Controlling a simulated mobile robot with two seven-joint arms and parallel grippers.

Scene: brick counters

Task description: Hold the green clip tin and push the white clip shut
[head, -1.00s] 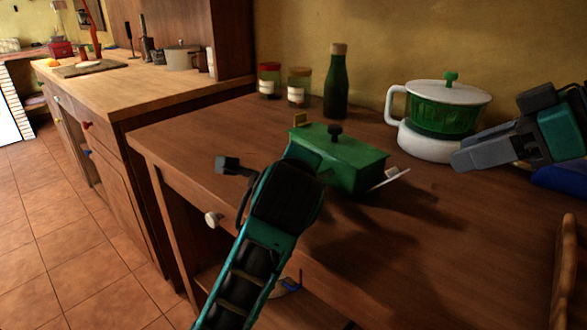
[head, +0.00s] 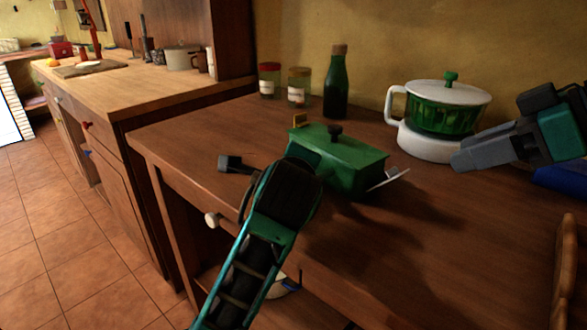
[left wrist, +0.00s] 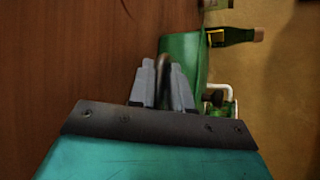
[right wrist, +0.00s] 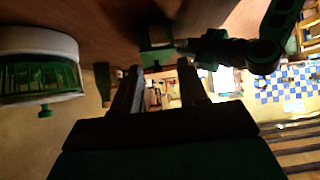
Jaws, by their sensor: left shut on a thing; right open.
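The green clip tin (head: 345,163) stands on the brown counter, with a dark knob on its lid. Its white clip (head: 390,179) sticks out at a slant from the right end, open. A yellowish clip (head: 299,120) shows at the far left end. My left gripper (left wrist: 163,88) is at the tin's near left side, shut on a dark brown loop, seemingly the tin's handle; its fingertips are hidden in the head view. My right gripper (head: 463,162) is open and empty, right of the tin and apart from it. The tin also shows in the right wrist view (right wrist: 152,58).
A green and white lidded pot (head: 445,112) on a white base stands behind my right gripper. A green bottle (head: 336,85) and two jars (head: 299,88) stand at the back. A blue thing (head: 562,178) lies at the right. The counter before the tin is clear.

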